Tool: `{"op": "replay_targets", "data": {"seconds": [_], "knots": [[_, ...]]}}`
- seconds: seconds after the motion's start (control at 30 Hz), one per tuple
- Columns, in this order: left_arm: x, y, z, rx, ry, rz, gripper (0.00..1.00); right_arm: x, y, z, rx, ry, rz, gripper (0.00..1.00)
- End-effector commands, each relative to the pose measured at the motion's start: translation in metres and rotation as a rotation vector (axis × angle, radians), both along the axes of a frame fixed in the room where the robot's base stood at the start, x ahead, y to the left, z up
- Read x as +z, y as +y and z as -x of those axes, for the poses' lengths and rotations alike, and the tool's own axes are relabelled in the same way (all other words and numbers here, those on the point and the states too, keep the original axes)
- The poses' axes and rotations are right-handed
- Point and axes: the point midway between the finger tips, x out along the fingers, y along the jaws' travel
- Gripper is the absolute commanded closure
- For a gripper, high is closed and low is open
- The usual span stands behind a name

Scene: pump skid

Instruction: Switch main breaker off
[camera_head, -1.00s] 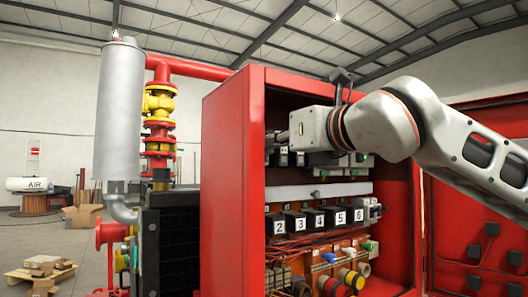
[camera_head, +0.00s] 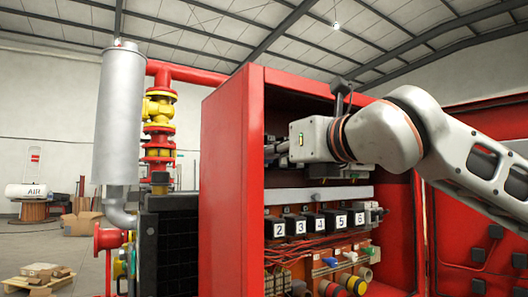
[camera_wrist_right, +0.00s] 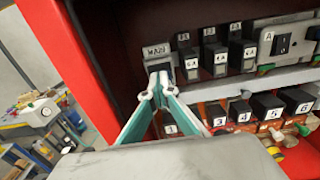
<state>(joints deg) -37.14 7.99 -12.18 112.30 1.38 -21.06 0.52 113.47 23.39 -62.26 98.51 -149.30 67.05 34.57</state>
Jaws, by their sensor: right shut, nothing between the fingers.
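The main breaker (camera_wrist_right: 158,66) shows in the right wrist view under a plate marked MAIN, at the upper left of the panel inside the red cabinet. It is a dark block, partly covered by my fingertips, so I cannot tell its switch position. My right gripper (camera_wrist_right: 156,88) is shut and empty, its tips at or just in front of the breaker's lower part; I cannot tell whether they touch. In the head view my right wrist (camera_head: 312,141) reaches into the cabinet and hides the main breaker. My left gripper is not in view.
The red cabinet (camera_head: 228,180) has a side wall close to the left of my gripper. Several numbered black breakers (camera_wrist_right: 267,106) sit in a lower row, with wires beneath. A block marked A (camera_wrist_right: 282,45) is at the right. A grey cylinder (camera_head: 120,120) stands outside.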

Motion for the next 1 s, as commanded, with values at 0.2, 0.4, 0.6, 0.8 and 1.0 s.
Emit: {"op": "replay_targets", "data": {"seconds": [0.2, 0.4, 0.6, 0.8, 1.0], "knots": [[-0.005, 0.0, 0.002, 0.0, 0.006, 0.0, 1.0, 0.003, -0.009, 0.01, -0.002, -0.005, -0.003, 1.0], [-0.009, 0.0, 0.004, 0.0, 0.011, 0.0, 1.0, 0.005, -0.018, 0.023, -0.001, -0.006, -0.002, 1.0], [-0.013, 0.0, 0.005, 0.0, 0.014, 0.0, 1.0, 0.006, -0.027, 0.035, -0.001, -0.007, -0.003, 1.0], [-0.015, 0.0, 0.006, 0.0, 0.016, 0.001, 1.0, 0.008, -0.035, 0.046, -0.001, -0.007, -0.003, 1.0], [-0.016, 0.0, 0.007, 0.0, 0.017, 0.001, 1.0, 0.009, -0.041, 0.055, -0.001, -0.006, -0.002, 1.0]]}}
